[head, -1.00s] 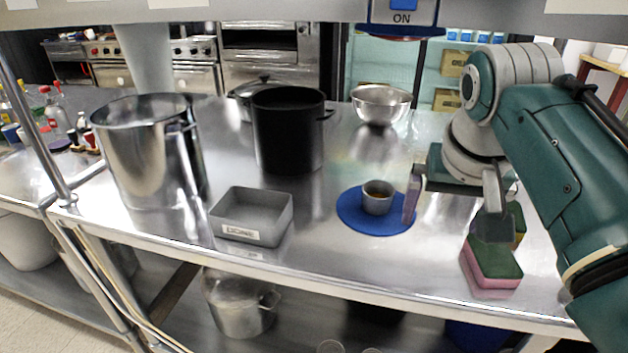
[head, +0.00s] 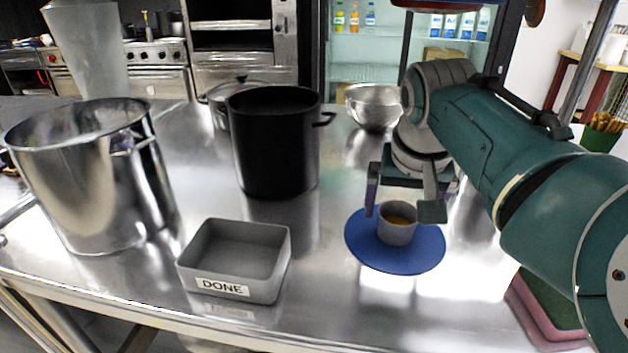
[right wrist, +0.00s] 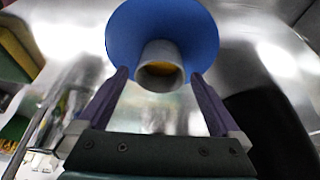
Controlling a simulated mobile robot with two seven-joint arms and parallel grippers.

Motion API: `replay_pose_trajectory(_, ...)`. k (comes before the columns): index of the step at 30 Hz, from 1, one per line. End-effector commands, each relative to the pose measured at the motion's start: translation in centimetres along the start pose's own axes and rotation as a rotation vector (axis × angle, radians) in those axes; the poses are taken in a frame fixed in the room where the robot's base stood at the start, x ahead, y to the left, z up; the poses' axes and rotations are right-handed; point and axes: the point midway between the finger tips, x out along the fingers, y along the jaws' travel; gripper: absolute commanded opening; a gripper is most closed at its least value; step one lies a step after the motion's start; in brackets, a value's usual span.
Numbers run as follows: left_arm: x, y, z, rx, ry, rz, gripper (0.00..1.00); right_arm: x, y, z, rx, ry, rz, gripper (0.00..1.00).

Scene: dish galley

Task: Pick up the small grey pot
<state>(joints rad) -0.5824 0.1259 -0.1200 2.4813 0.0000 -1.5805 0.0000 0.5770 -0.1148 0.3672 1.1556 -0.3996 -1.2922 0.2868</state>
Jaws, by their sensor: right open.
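The small grey pot (head: 397,226) stands upright on a round blue mat (head: 368,252), with something yellow-brown inside. My right gripper (head: 402,212) is open just behind and above the pot, its fingers spread to either side of it in the head view. In the right wrist view the pot (right wrist: 160,68) is ahead, between the lines of the two purple-grey fingers (right wrist: 160,82), on the blue mat (right wrist: 190,30). I cannot tell whether a finger touches the pot. My left gripper is not in view.
A grey tray labelled DONE (head: 225,287) sits left of the mat. A tall black pot (head: 275,150), a large steel pot (head: 85,190) and a steel bowl (head: 372,108) stand around. A pink-and-green sponge (head: 545,310) is at right. Steel counter is clear between tray and mat.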

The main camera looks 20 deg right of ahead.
Motion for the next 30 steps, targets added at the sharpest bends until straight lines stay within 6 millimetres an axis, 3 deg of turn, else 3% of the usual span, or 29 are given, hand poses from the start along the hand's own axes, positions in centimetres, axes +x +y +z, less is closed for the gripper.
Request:
replay_pose_trajectory(4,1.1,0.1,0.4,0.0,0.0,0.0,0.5,2.1,0.0,0.1,0.0,-0.001,0.001,1.0)
replay_pose_trajectory(14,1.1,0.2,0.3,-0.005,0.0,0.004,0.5,2.4,0.0,0.0,0.0,0.001,0.0,0.99)
replay_pose_trajectory(30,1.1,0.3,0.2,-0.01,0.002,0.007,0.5,2.4,0.0,0.0,0.0,0.0,0.0,0.38)
